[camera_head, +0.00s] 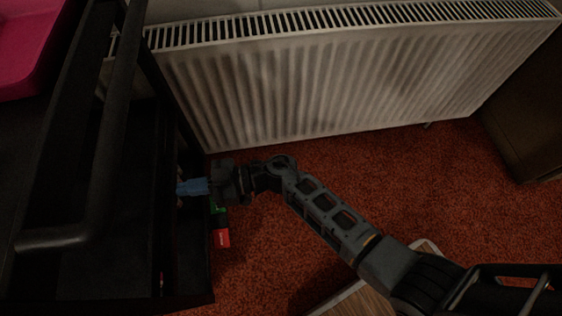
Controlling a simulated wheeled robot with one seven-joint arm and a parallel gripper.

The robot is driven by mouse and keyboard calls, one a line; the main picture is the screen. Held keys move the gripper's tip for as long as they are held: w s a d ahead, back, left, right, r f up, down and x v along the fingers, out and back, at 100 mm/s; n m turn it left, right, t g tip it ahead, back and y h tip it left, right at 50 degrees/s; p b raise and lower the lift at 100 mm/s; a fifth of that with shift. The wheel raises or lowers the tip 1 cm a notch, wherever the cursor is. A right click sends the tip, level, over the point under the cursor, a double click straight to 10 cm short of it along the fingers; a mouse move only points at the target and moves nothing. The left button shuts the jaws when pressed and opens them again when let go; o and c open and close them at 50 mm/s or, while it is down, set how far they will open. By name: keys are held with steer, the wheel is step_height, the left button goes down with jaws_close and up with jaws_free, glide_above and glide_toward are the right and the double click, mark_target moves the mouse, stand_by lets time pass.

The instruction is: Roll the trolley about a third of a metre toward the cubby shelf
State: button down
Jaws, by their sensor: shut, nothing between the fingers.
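The black trolley (75,238) fills the left side of the head view, with a dark bar handle (105,140) running along its top. My arm reaches in from the lower right, and my gripper (182,188) is shut and empty. Its blue fingertips are at the trolley's right side, near an upright. I cannot tell whether they touch it. I cannot make out a cubby shelf for certain. The trolley's wheels are hidden.
A pink tray (28,40) is at the upper left. A white radiator (320,85) spans the back wall. A dark brown cabinet (525,110) stands at right. Small green (218,209) and red (222,238) items are beside the trolley.

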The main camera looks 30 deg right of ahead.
steer(key=p+v, duration=0.3)
steer(key=v, duration=0.6)
steer(key=shift+d+p, duration=0.25)
steer(key=shift+p, duration=0.05)
steer(key=shift+s, duration=0.1)
